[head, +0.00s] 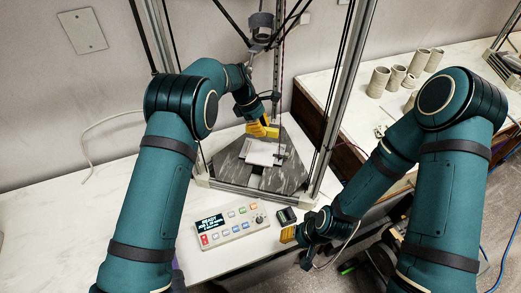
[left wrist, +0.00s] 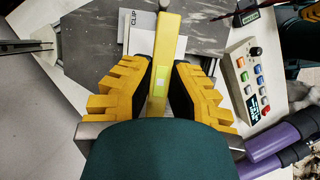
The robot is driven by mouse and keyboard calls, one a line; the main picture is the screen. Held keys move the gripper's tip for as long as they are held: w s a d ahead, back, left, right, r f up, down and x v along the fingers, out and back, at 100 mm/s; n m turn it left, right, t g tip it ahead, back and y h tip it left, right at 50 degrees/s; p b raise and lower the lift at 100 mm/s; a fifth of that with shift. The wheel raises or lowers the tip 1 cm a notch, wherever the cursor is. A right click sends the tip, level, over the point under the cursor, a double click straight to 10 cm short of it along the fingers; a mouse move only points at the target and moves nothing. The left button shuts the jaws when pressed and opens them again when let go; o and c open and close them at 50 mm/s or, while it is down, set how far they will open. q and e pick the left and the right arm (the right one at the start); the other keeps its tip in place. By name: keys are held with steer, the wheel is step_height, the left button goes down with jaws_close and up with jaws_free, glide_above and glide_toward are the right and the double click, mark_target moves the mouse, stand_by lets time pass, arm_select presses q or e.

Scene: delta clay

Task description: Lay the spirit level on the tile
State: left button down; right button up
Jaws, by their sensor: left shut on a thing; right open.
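The yellow spirit level (left wrist: 168,45) is held between the yellow fingers of my left gripper (left wrist: 160,88), which is shut on it. In the head view my left gripper (head: 262,130) is inside the metal frame, over the back part of the dark marbled plate. A pale square that looks like the tile (head: 265,153) lies on that plate, just in front of the gripper. I cannot tell whether the level touches the tile. My right gripper (head: 292,235) is open and empty near the table's front edge.
Metal uprights of the frame (head: 342,85) and thin rods stand around the dark plate (head: 228,165). A control box (head: 230,225) with coloured buttons and a small black block (head: 287,215) lie in front. Several pale cylinders (head: 378,82) stand on the right bench.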

mark_target(265, 154)
arm_select(q)
step_height(265, 154, down, 9)
steer(key=shift+r+b, duration=0.15)
steer(key=shift+b, duration=0.3)
steer(key=shift+f, duration=0.45)
steer(key=c, duration=1.1)
jaws_free()
steer(key=shift+r, duration=0.1)
steer(key=shift+r, duration=0.5)
steer(key=p+v, duration=0.1)
steer(key=v, duration=1)
steer(key=shift+a+r, duration=0.2)
steer(key=shift+r, duration=0.15)
